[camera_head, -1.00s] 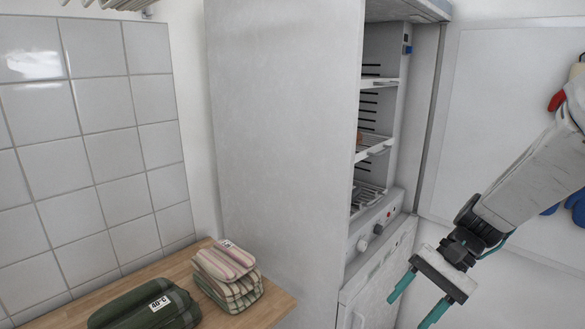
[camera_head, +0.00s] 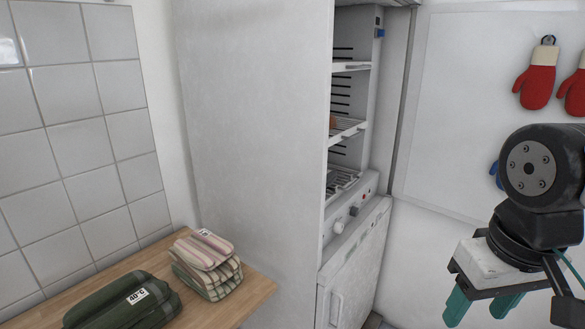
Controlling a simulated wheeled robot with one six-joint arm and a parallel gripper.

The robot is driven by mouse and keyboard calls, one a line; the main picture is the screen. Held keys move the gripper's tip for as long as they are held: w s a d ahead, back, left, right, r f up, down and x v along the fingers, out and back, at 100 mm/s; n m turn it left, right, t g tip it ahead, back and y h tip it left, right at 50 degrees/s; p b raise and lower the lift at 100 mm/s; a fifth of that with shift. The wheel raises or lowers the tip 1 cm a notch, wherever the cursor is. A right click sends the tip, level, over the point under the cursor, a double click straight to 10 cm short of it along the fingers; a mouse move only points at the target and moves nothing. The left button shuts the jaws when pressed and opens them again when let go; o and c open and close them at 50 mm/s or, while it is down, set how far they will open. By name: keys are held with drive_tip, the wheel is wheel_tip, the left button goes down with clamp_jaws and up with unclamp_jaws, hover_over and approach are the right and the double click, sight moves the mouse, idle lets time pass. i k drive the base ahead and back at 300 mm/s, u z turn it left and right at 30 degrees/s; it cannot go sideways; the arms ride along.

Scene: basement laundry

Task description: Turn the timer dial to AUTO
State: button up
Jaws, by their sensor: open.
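The tall white drying cabinet (camera_head: 262,130) stands in the middle with its front seen at a steep angle. Its control strip (camera_head: 370,190) carries a white round knob (camera_head: 340,227), a small dark knob (camera_head: 354,211) and a red spot (camera_head: 364,196). I cannot tell which knob is the timer dial, and no AUTO mark can be read. My gripper (camera_head: 481,307) has teal fingers pointing down and stands apart, empty and open, at the lower right. It is well to the right of the control strip in the picture and touches nothing.
A wooden counter (camera_head: 250,297) at the lower left bears a folded green cloth (camera_head: 128,302) labelled 40°C and striped folded cloths (camera_head: 207,262). A door with a handle (camera_head: 336,308) is below the strip. Red mitts (camera_head: 537,82) hang on the right wall panel.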

sight(353, 211)
drive_tip(key=u, duration=0.1)
drive_tip(key=i, duration=1.05)
